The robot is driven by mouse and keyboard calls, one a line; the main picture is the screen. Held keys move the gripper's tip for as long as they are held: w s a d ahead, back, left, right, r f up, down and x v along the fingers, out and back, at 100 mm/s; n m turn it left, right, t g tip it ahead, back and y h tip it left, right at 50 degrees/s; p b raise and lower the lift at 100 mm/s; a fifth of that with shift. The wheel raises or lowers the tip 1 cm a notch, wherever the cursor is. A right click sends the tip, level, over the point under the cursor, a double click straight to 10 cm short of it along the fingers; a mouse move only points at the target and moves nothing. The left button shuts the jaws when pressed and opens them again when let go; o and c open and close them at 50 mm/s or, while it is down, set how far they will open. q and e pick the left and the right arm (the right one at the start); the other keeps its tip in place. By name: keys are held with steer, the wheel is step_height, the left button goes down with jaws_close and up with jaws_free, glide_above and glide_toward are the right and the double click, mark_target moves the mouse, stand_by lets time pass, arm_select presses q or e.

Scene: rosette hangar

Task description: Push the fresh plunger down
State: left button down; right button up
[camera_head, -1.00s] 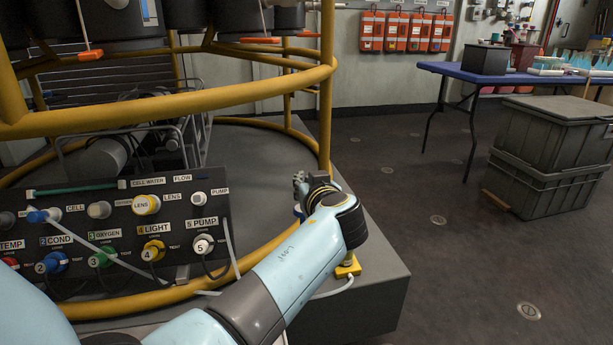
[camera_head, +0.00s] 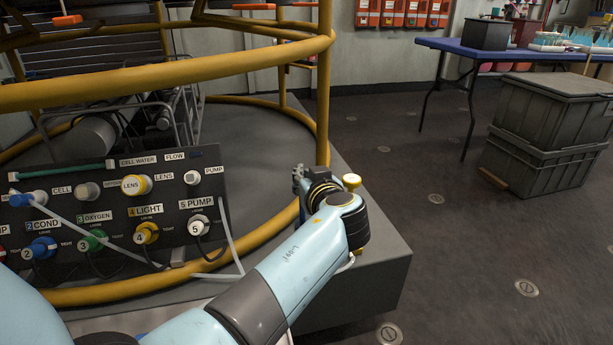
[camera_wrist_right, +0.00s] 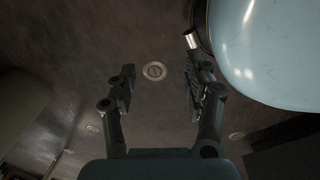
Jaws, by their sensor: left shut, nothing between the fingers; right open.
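My left gripper (camera_head: 298,174) is shut and empty, pointing away over the platform. It is to the left of the knob, apart from it in the picture; the gap in depth cannot be told. In the right wrist view my right gripper (camera_wrist_right: 160,88) is open and empty above the dark floor.
A yellow rail frame (camera_head: 325,110) rises beside my left gripper. A black panel (camera_head: 115,215) with coloured connectors and hoses stands at left. The grey platform (camera_head: 385,262) ends right of my wrist. Grey crates (camera_head: 550,125) and a blue table (camera_head: 480,47) stand beyond clear floor.

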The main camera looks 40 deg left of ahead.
arm_select(q)
step_height(320, 180, down, 8)
steer(key=b, duration=0.8)
arm_select(e)
steer(key=w+a+r+t, duration=0.1)
steer(key=w+a+r, duration=0.1)
steer(key=w+r, duration=0.2)
steer(key=w+a+r+t, duration=0.1)
steer(key=w+a+r, duration=0.1)
steer(key=w+r, duration=0.3)
step_height(320, 180, up, 5)
steer(key=shift+w+a+f+y, duration=0.15)
steer(key=shift+a+y, duration=0.1)
steer(key=shift+y, duration=0.15)
